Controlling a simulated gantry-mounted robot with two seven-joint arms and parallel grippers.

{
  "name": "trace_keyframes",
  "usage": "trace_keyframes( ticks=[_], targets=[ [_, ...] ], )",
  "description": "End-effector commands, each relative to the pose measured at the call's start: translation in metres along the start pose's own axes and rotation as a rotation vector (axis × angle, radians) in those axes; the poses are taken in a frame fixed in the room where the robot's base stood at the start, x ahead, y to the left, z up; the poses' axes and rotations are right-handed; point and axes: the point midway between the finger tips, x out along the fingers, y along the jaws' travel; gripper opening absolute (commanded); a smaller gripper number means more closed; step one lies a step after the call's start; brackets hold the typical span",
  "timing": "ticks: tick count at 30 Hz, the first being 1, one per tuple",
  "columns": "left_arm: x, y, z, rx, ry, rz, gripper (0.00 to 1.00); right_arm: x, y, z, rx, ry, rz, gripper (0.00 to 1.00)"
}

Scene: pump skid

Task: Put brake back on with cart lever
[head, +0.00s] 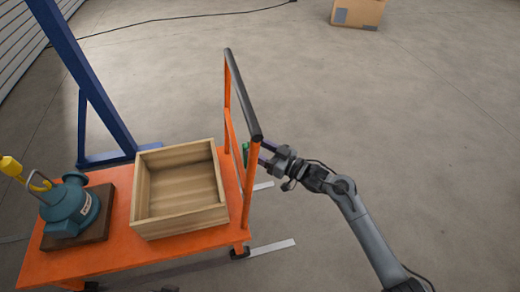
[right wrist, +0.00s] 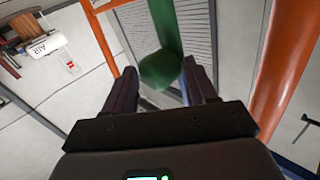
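The orange cart (head: 105,250) stands at the left of the head view, with an upright handle frame (head: 250,187) topped by a dark grip bar. The green cart lever (head: 245,153) shows as a small piece just beside the handle frame. In the right wrist view the green lever (right wrist: 162,66) ends in a rounded tip between the two fingers. My right gripper (head: 263,155) reaches to the handle side of the cart. Its fingers (right wrist: 162,88) are apart, at either side of the lever tip; I cannot tell whether they touch it. My left gripper is out of view.
On the cart are an open wooden crate (head: 138,200) and a teal pump (head: 68,207) on a brown base. A blue steel frame (head: 83,65) stands behind. A cardboard box (head: 357,13) is far off. The floor to the right is clear.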

Motion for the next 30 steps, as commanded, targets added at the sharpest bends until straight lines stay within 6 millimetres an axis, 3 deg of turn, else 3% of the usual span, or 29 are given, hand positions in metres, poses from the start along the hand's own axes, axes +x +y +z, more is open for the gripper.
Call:
trace_keyframes(
  ticks=[1,10,30],
  targets=[
    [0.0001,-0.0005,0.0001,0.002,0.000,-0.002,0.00,-0.0002,0.0004,0.0001,0.000,0.000,0.001,0.47],
    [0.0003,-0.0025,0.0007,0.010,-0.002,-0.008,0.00,-0.0005,0.0010,0.0004,0.001,-0.001,0.003,0.01],
    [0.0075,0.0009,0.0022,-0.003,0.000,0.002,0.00,-0.0063,-0.0045,0.0042,-0.057,0.066,-0.005,0.00]
  ],
)
